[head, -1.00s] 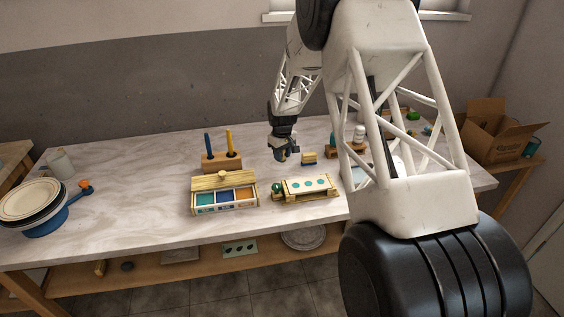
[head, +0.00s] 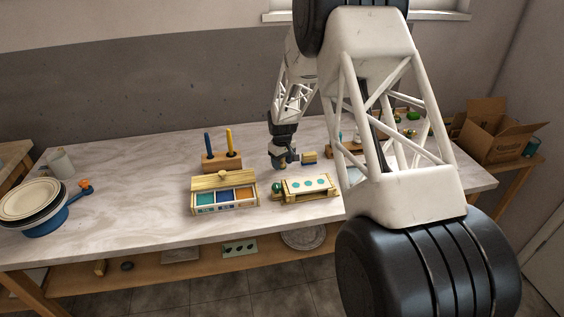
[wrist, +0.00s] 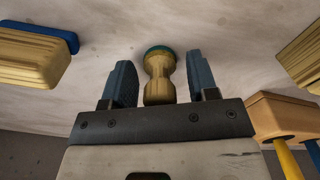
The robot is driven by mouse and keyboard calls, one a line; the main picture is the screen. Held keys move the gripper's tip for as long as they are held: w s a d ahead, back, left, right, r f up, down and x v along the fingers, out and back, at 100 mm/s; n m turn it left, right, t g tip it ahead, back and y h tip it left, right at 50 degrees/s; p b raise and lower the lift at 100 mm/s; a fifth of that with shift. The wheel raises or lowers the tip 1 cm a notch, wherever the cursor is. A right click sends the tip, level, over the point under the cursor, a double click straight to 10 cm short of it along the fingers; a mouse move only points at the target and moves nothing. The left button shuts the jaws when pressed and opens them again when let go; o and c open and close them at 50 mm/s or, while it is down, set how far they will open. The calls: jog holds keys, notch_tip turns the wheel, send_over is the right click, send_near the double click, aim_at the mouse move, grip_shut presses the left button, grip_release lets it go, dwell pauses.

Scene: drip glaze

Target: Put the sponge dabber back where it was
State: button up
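The sponge dabber (wrist: 160,78) shows in the wrist view as a waisted wooden handle with a teal end. It is between the two fingers of my gripper (wrist: 160,83), with a narrow gap visible on each side. The teal end is the far one, towards the tabletop; I cannot tell whether it touches. In the head view my gripper (head: 284,163) is low over the table, between the brush rack (head: 222,162) and a small yellow-and-blue block (head: 310,158). The dabber cannot be made out clearly there.
A wooden box with coloured compartments (head: 225,197) stands in front left. A low wooden stand with a teal-dotted tile (head: 308,186) is in front, with a round green item (head: 277,188) at its left end. Plates (head: 30,203) lie far left.

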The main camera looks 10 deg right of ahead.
jog(key=shift+r, duration=0.15)
notch_tip(320, 180, up, 12)
jog(key=shift+f, duration=0.15)
jog(key=shift+r, duration=0.2)
dwell(0.6)
dwell(0.5)
jog(key=s+r+m, duration=0.1)
jog(key=s+r, duration=0.5)
jog(key=s, duration=0.3)
jog(key=s+a+r+m+t, duration=0.1)
jog(key=s+r, duration=0.5)
jog(key=s, duration=0.3)
jog(key=s+r+m, duration=0.1)
jog(key=s+r, duration=0.5)
jog(key=s, duration=1.2)
jog(key=s+m+t, duration=0.1)
jog(key=s, duration=0.8)
jog(key=s+m, duration=0.1)
jog(key=s, duration=0.8)
jog(key=shift+s+a+r+t, duration=0.15)
jog(key=shift+s+a+t, duration=0.15)
